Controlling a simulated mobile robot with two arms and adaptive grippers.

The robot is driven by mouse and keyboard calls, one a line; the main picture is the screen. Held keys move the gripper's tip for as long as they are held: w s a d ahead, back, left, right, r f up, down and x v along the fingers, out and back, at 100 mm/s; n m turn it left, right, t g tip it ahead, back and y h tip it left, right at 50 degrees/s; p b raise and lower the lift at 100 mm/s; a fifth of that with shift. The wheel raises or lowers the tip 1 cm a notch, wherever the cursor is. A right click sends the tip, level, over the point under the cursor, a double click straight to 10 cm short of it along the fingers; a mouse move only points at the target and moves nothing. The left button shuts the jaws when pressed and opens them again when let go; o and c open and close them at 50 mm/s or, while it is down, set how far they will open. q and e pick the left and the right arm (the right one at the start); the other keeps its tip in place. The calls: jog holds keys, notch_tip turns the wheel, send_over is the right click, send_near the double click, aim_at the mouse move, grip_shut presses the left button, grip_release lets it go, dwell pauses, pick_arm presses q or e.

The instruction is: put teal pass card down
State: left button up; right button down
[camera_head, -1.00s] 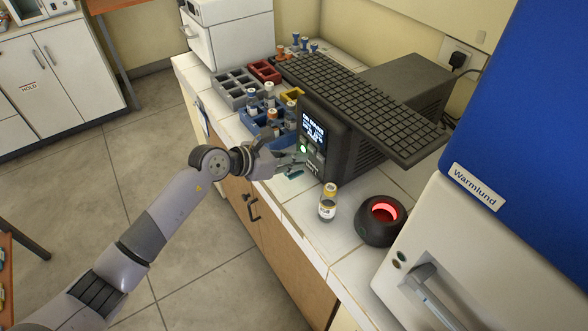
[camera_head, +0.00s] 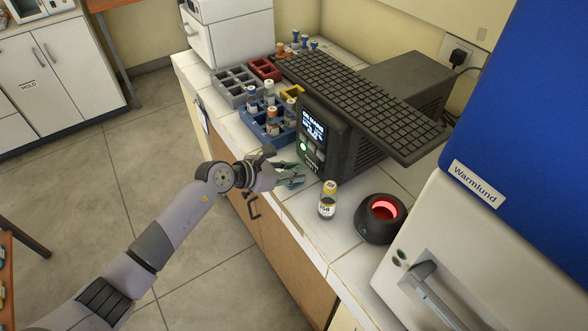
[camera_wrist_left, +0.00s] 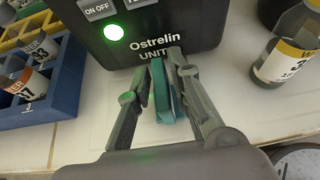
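The teal pass card (camera_wrist_left: 166,95) stands nearly edge-on between the two fingers of my left gripper (camera_wrist_left: 160,68) in the left wrist view. The fingertips close in on both sides of it. In the head view my left gripper (camera_head: 301,175) is low over the white counter, in front of the dark unit with the lit screen. The card shows there only as a small teal patch among the fingers. Whether its lower edge touches the counter I cannot tell. My right gripper is not in view.
The dark unit (camera_head: 340,145) stands just beyond the gripper, with a keyboard (camera_head: 355,100) on top. A labelled vial (camera_head: 328,202) and a round, red-glowing device (camera_head: 380,220) stand to the right. A blue rack (camera_head: 262,130) with vials is to the left. Counter (camera_head: 300,222) near its front edge is bare.

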pick_arm(q)
jog(key=shift+o, duration=0.7)
jog(key=shift+r, duration=0.1)
jog(key=shift+a+r, duration=0.1)
jog(key=shift+a, duration=0.05)
jog(key=b+v, duration=0.1)
jog(key=v, duration=1)
jog(key=shift+s+a+r, duration=0.2)
jog(key=shift+s+a, duration=0.05)
